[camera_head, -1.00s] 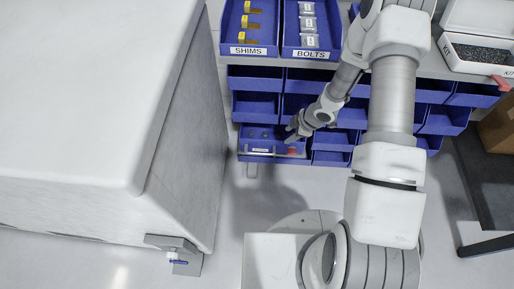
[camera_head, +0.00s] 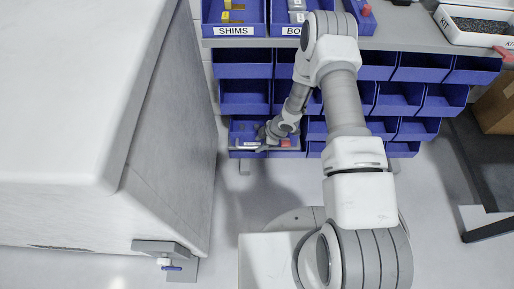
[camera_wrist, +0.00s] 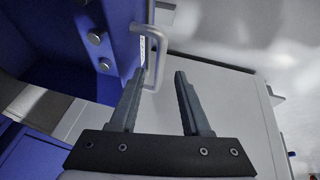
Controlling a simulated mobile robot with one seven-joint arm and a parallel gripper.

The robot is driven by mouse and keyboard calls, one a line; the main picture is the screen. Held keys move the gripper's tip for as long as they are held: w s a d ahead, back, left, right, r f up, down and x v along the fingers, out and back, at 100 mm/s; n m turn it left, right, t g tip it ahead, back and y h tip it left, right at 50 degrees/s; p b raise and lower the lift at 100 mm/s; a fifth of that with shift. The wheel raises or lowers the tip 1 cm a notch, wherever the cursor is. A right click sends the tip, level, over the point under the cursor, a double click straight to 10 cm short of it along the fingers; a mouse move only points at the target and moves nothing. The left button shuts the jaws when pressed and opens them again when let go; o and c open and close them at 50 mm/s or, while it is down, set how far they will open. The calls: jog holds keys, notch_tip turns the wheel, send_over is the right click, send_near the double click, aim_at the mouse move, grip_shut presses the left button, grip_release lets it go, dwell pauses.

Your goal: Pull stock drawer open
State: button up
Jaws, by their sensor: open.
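The stock drawer is a blue bin (camera_head: 243,128) at the lower left of the rack, with a few small grey and red items inside. Its pale bar handle (camera_wrist: 161,58) stands out from the blue front in the wrist view. My gripper (camera_wrist: 160,73) is open, its two dark fingers pointing at the handle. The lower part of the handle shows in the gap between the fingers, closer to the left one; I cannot tell whether it touches. In the head view my gripper (camera_head: 262,140) is over the drawer's front edge and partly hides it.
Rows of blue bins (camera_head: 245,97) surround the drawer under a grey shelf (camera_head: 400,38). A large white cabinet (camera_head: 170,170) stands close on the left. A white kit box (camera_head: 475,27) sits on the shelf at right. Floor in front of the drawer is clear.

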aim_at(245, 139)
jog(key=shift+b+x, duration=0.35)
jog(key=shift+x, duration=1.1)
jog(key=shift+c, duration=0.3)
grip_shut()
